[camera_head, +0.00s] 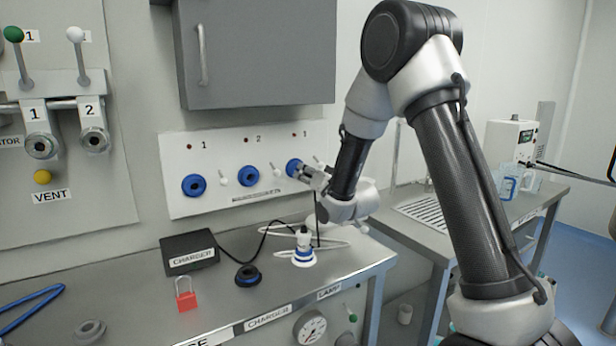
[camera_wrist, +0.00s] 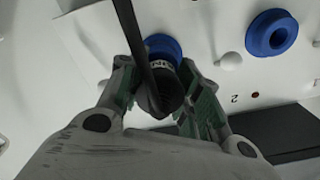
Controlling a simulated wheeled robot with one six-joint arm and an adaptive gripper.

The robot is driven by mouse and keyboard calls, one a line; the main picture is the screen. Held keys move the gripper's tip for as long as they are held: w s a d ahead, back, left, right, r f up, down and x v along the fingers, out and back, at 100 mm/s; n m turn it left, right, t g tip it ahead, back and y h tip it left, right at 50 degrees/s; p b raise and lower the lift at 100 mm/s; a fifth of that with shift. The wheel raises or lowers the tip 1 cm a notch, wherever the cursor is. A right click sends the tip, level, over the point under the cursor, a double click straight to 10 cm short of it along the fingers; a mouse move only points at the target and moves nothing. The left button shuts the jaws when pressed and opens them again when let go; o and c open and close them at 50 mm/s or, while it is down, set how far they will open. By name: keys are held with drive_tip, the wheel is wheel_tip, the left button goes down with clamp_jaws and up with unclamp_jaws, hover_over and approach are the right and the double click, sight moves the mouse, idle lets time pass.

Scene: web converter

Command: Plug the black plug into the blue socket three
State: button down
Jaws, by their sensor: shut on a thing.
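The black plug (camera_wrist: 164,87), with a black cable running from it, is held between the fingers of my gripper (camera_wrist: 162,103) in the wrist view. My gripper (camera_head: 308,174) is shut on it, in front of the panel in the head view. Blue socket three (camera_head: 292,167) is the rightmost of the blue sockets and is partly covered by my gripper. In the wrist view, socket three (camera_wrist: 164,44) shows directly beyond the plug and is partly hidden by it. I cannot tell whether the plug is touching or inside the socket.
Blue sockets one (camera_head: 194,185) and two (camera_head: 248,176) are left of it on the white panel (camera_head: 227,145). The bench (camera_head: 215,305) below holds a black charger box (camera_head: 190,253), a red padlock (camera_head: 186,299), a black ring (camera_head: 247,275) and a white-and-blue piece (camera_head: 304,256). A grey cabinet (camera_head: 265,55) hangs above.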

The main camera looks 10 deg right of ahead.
drive_tip(key=shift+x, duration=0.9)
idle(0.4)
drive_tip(key=c, duration=0.9)
unclamp_jaws()
drive_tip(key=v, duration=1.2)
